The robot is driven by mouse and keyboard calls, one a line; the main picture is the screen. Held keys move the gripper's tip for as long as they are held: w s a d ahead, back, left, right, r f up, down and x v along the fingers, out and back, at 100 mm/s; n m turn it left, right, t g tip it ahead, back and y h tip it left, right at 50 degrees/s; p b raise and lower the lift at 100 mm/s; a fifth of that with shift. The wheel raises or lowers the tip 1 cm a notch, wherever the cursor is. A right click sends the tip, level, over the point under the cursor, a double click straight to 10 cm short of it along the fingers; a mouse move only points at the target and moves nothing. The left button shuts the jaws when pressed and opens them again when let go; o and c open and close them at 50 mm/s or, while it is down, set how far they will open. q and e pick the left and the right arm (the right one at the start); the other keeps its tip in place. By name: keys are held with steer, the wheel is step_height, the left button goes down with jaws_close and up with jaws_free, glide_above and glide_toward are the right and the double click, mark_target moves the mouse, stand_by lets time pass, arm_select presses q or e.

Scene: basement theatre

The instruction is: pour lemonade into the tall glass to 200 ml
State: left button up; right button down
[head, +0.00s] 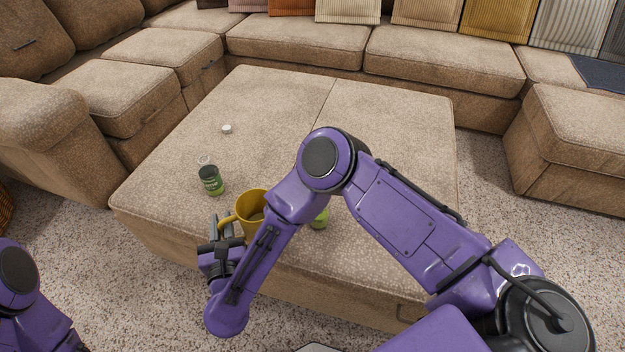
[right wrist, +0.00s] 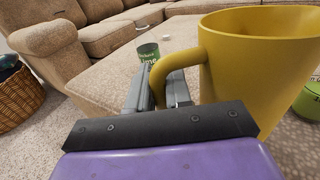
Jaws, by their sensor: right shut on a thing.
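A yellow mug-shaped vessel (head: 256,204) stands or hangs upright near the ottoman's front edge; it also fills the right of the right wrist view (right wrist: 265,65). My right gripper (head: 222,230) is shut on its handle, on the left side of the vessel. Its contents are not clear. A pale, clear rim (head: 204,160) shows just behind a green can; I cannot tell whether it is the tall glass. My left gripper is out of the picture; only part of my left arm shows at the lower left.
The dark-topped green can (head: 211,182) stands on the beige ottoman (head: 390,110). A small white object (head: 227,129) lies farther back. Another green object (head: 320,218) is partly hidden behind my right arm. Sofas surround the ottoman; its back right is clear.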

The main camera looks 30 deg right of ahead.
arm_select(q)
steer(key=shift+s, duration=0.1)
arm_select(e)
steer(key=shift+s+r, duration=0.15)
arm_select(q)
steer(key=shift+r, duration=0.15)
arm_select(e)
steer(key=shift+r, duration=0.1)
